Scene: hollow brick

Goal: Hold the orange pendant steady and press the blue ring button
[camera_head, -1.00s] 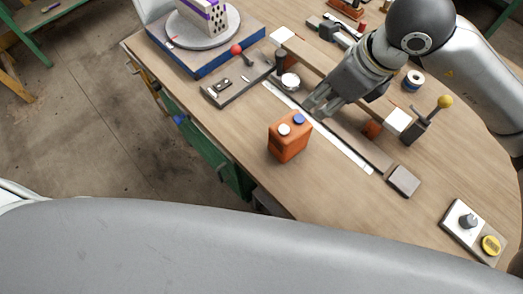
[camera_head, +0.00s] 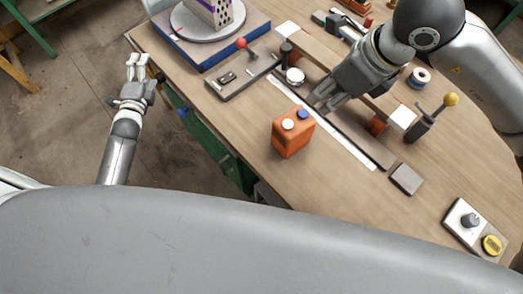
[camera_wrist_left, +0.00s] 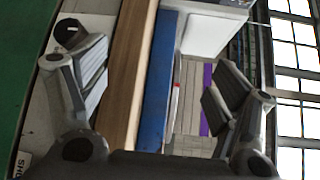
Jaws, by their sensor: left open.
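The orange pendant (camera_head: 293,134) stands upright on the wooden table, left of the long white strip. Its top carries a blue button (camera_head: 302,114) and a white button (camera_head: 288,124). My left gripper (camera_head: 138,66) is open and empty, off the table's left edge and well apart from the pendant. In the left wrist view, its spread fingers (camera_wrist_left: 155,85) have nothing between them; the pendant does not show there. My right gripper (camera_head: 318,99) is over the table, behind and right of the pendant, not touching it. Whether its fingers are parted is unclear.
A perforated brick (camera_head: 212,14) with purple stripes sits on a round plate on a blue-edged base. A red-knobbed lever panel (camera_head: 242,72), a yellow-knobbed lever (camera_head: 451,99) and a yellow button panel (camera_head: 477,232) stand around. The table in front of the pendant is clear.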

